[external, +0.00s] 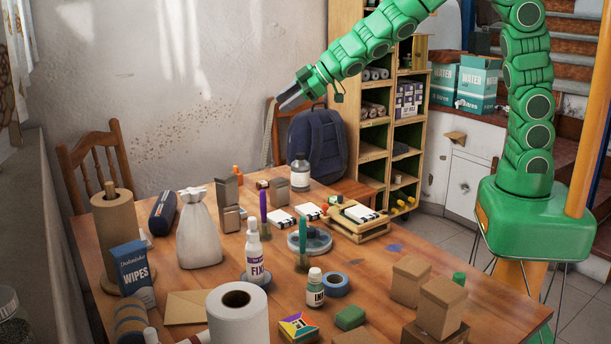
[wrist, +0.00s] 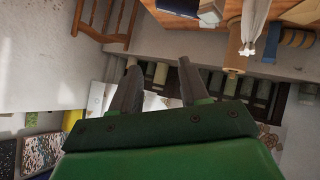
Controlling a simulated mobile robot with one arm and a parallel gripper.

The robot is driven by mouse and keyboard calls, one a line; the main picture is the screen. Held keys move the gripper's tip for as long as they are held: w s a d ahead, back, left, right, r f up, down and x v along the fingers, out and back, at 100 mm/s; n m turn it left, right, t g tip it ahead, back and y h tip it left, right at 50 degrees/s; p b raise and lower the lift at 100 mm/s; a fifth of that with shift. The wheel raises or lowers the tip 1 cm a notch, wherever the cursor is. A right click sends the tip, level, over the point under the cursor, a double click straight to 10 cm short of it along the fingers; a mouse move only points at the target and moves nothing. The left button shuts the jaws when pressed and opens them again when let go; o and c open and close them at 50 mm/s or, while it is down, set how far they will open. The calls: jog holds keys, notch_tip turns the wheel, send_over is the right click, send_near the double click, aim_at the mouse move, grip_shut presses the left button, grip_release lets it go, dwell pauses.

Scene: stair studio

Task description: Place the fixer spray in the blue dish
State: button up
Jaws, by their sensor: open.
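The fixer spray (external: 254,252) is a white bottle with a purple FIX label, upright mid-table in the external view. A small grey-blue round dish (external: 262,281) shows at its foot; the bottle appears to stand in it. A larger grey-blue round dish (external: 322,243) lies behind to the right, with a brush-like item in front of it. My gripper (external: 290,98) is high above the table's far side, well away from the bottle. In the wrist view my gripper (wrist: 160,72) is open and empty; neither spray nor dish can be made out there.
The table is crowded: a white sack (external: 199,235), a paper roll (external: 238,318), a blue tape roll (external: 335,284), a small labelled bottle (external: 315,288) and cardboard boxes (external: 410,280). A glass bottle (external: 300,173) stands at the back. The air around my gripper is clear.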

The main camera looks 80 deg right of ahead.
jog(key=s+d+m+g+h, duration=0.1)
jog(key=s+d+m+g, duration=0.1)
jog(key=s+d, duration=0.35)
jog(key=s+d+r+m+g+h, duration=0.1)
jog(key=s+d+m+h, duration=0.15)
jog(key=s, duration=0.65)
jog(key=s+d+m+g+h, duration=0.1)
jog(key=s+d+g, duration=0.1)
jog(key=s+d, duration=0.35)
jog(key=s+a+g+y, duration=0.1)
jog(key=s+a+g, duration=0.1)
jog(key=s, duration=0.8)
jog(key=s+a+f+m+g+y, duration=0.1)
jog(key=s+a+g, duration=0.1)
jog(key=s, duration=0.9)
jog(key=s+a+g+y, duration=0.1)
jog(key=s+a+g, duration=0.2)
jog(key=s, duration=0.7)
jog(key=shift+s+a+f, duration=0.3)
jog(key=shift+s+a, duration=0.05)
jog(key=shift+a, duration=0.1)
